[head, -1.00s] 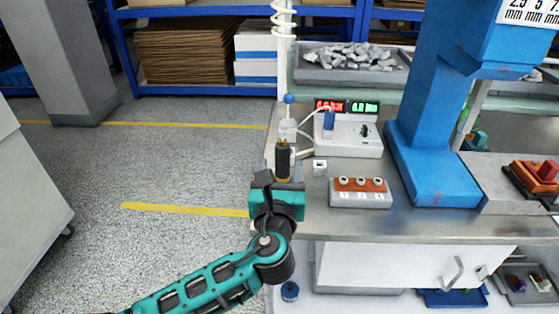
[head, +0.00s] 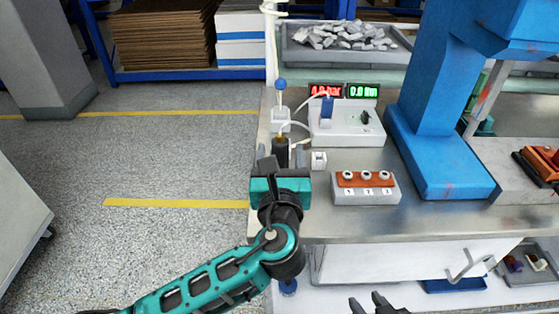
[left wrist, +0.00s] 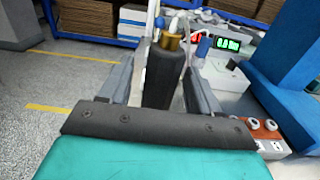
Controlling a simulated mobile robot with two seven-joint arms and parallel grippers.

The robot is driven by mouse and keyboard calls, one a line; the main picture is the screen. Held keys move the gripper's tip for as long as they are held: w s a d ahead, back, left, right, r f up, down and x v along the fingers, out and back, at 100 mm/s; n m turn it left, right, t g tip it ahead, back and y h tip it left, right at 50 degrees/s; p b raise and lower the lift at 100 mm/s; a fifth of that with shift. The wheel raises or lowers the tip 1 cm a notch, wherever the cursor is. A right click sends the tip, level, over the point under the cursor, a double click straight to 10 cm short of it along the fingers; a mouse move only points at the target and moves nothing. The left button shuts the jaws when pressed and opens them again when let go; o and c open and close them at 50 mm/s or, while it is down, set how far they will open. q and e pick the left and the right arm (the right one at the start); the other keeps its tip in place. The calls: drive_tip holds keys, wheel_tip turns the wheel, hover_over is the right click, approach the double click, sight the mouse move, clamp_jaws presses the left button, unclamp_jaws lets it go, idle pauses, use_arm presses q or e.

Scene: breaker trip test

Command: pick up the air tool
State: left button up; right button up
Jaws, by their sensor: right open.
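The air tool (head: 281,153) is a dark upright cylinder with a brass top, at the left end of the workbench. It also shows in the left wrist view (left wrist: 164,78), between my two fingers. My left gripper (head: 281,162) is open around it, one finger on each side. In the left wrist view a gap shows on the left of the tool; on the right the finger is close, and contact is unclear. The tool's lower end is hidden by the gripper. My right gripper (head: 371,303) is open and empty at the bottom edge, in front of the bench.
A white pressure unit (head: 347,122) with red and green displays stands behind on the bench (head: 440,222). A block with several numbered sockets (head: 365,188) and a small white block (head: 318,161) sit to the right. A blue column (head: 425,110) stands further right.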

use_arm(q)
drive_tip(key=c, duration=0.9)
drive_tip(key=shift+c, duration=0.3)
drive_tip(key=shift+r, duration=0.15)
